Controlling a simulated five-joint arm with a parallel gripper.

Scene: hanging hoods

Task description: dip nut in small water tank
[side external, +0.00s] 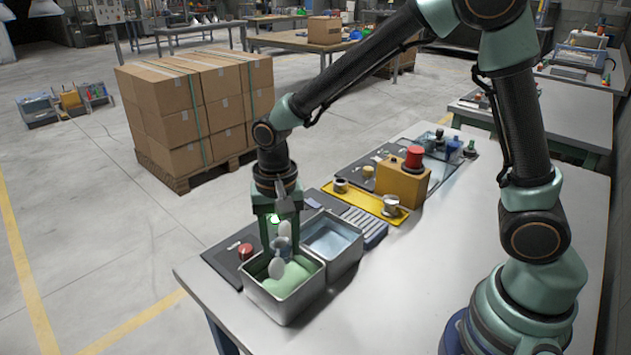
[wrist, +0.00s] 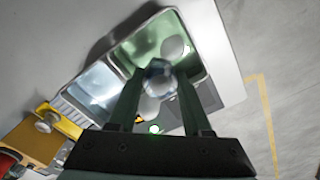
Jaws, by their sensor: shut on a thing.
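My gripper (side external: 279,248) points down over the front metal tank (side external: 287,316), which holds pale green liquid. In the wrist view, my gripper (wrist: 158,80) is shut on a blurred, grey-blue, roughly hexagonal nut (wrist: 158,72). The nut is between the fingertips, over the green tank (wrist: 152,37); whether it touches the liquid I cannot tell. In the side view the fingers partly hide the nut. The neighbouring metal tank, holding pale blue clear water (side external: 332,241), is just behind and right; it also shows left in the wrist view (wrist: 95,85).
White rounded shapes (side external: 276,268) show at the green tank. A red knob (side external: 245,251) sits on a dark panel left of the tanks. Behind are a yellow tray (side external: 369,202) with metal parts and a yellow box with a red button (side external: 414,157). The table's front right is clear.

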